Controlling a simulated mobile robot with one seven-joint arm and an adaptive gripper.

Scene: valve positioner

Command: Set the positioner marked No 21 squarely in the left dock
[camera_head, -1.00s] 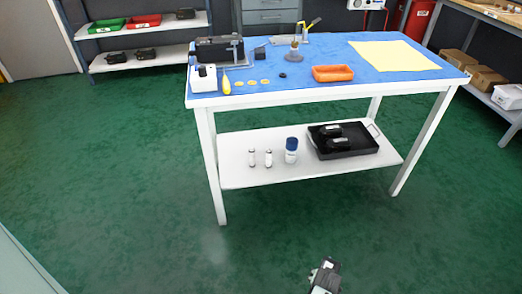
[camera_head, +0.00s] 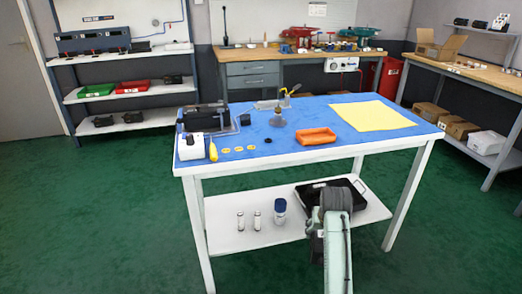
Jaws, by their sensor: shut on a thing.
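My arm rises from the bottom edge in front of the worktable's lower shelf. My gripper (camera_head: 316,245) shows only as a dark part beside the pale green link. It is shut on a dark thing, largely hidden by my arm, and I cannot read any number. At the back left, a dark blue panel (camera_head: 92,42) with black units stands on the upper shelf. The left dock may be there, but I cannot make out separate docks. A black tray (camera_head: 358,188) lies on the lower shelf, partly hidden behind my arm.
The blue-topped worktable (camera_head: 285,145) bears a black device (camera_head: 205,116), a white box (camera_head: 190,147), an orange tray (camera_head: 316,136) and a yellow sheet (camera_head: 372,116). Bottles (camera_head: 280,211) stand below. Shelves with red and green bins (camera_head: 132,86) stand back left. Green floor is open at left.

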